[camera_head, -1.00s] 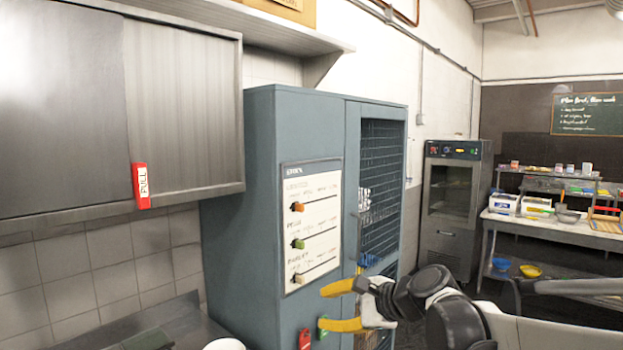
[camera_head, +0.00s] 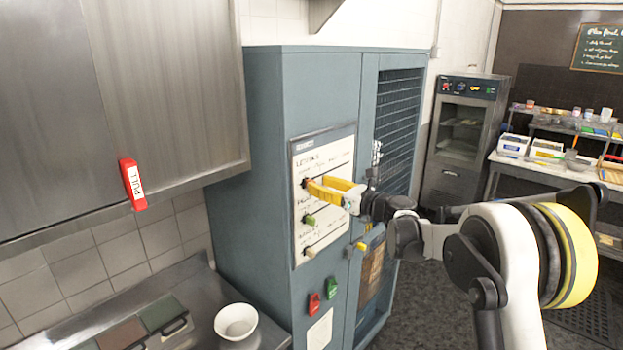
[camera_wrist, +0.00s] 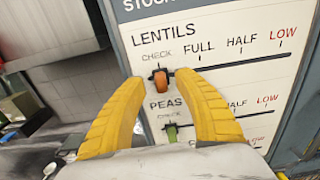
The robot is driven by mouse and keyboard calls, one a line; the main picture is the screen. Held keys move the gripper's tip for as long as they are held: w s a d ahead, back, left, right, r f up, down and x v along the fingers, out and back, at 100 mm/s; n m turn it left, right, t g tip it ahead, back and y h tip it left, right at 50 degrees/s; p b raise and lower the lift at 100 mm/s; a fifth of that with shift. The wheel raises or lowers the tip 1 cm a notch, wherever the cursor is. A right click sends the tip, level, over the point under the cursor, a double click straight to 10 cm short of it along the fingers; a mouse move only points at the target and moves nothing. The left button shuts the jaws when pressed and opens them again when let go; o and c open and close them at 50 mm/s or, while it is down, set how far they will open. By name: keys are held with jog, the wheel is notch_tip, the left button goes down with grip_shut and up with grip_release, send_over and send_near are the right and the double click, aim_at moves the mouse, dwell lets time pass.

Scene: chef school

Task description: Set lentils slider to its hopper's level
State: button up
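The stock panel (camera_head: 340,160) is on the side of a blue-grey cabinet. Its top row reads LENTILS, with CHECK, FULL, HALF and LOW marks from left to right. In the wrist view the orange lentils slider (camera_wrist: 161,82) sits at the left end, by CHECK. My gripper (camera_wrist: 160,85) is open, its yellow fingers on either side of the orange slider with gaps. In the head view my gripper (camera_head: 309,187) is at the panel's top row and largely hides that slider. I cannot make out the lentils hopper or its level.
Below are a green slider (camera_wrist: 171,132) for peas and a pale slider (camera_head: 310,252), both at the left. A mesh door (camera_head: 397,115) is right of the panel. Red (camera_head: 313,303) and green (camera_head: 331,287) handles are underneath. A white bowl (camera_head: 236,322) stands on the counter.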

aim_at(311, 181)
jog(key=shift+x, duration=1.8)
jog(key=shift+d, duration=0.1)
grip_shut()
